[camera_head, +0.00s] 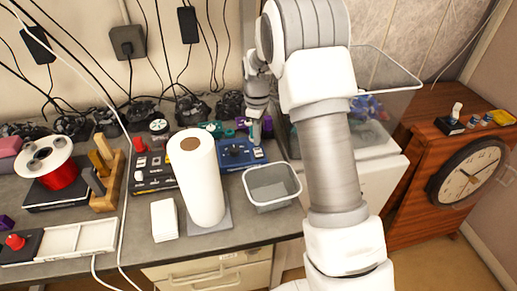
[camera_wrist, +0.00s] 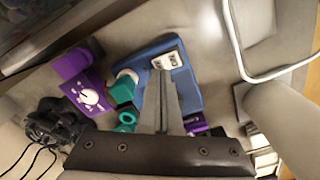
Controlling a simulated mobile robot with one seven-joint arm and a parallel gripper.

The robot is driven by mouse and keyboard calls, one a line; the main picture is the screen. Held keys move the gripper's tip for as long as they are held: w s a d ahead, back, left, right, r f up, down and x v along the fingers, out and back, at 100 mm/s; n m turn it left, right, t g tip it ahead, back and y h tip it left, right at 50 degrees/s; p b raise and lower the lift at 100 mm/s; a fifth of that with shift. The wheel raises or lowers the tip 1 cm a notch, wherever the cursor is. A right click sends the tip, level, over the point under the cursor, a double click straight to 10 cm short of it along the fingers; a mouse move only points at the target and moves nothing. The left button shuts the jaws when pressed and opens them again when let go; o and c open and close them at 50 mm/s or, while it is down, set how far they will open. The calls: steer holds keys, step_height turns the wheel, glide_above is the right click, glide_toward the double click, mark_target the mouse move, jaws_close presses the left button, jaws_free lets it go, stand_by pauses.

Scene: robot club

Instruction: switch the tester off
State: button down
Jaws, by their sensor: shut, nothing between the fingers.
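A blue box (camera_head: 237,153) that looks like the tester lies on the bench behind the paper roll. In the wrist view the blue box (camera_wrist: 187,88) shows a pale plate with two small switches (camera_wrist: 167,60) near one end. Their on or off position is too small to tell. My gripper (camera_head: 257,138) points down over the box's switch end. In the wrist view my gripper (camera_wrist: 161,76) is shut and empty, with its tips just short of the switch plate. Whether the tips touch the box cannot be told. The fingers hide part of its face.
A white paper roll (camera_head: 203,182) and a grey bin (camera_head: 272,187) stand in front of the box. A black panel (camera_head: 153,172) lies to the left. A purple device with a dial (camera_wrist: 88,94) and green parts (camera_wrist: 124,88) crowd the box.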

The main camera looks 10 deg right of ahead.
steer(key=shift+r+p, duration=1.2)
steer(key=shift+r, duration=1)
step_height(320, 180, up, 10)
steer(key=m+t, duration=0.1)
steer(key=m, duration=0.2)
glide_above(257, 149)
steer(key=s, duration=0.6)
steer(key=s+r+m+t, duration=0.2)
steer(key=s+r+m, duration=0.1)
steer(key=s+r, duration=0.55)
steer(key=s+r+m+t, duration=0.1)
steer(key=s+m, duration=0.5)
steer(key=s, duration=1.1)
steer(key=shift+t, duration=0.8)
